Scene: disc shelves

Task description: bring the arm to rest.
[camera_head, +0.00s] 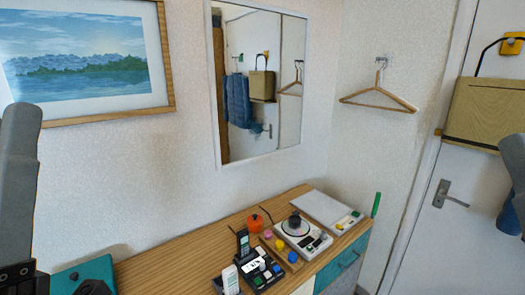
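My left arm shows only as a grey link with a black joint at the left edge of the head view. My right arm shows only as a grey link at the right edge. Neither gripper's fingers are in the picture, so I cannot see whether either holds anything. Both visible arm parts stand in front of the wall and door, apart from the things on the wooden dresser top (165,262).
A mirror (262,85), picture (85,60) and hanger (378,97) hang above.

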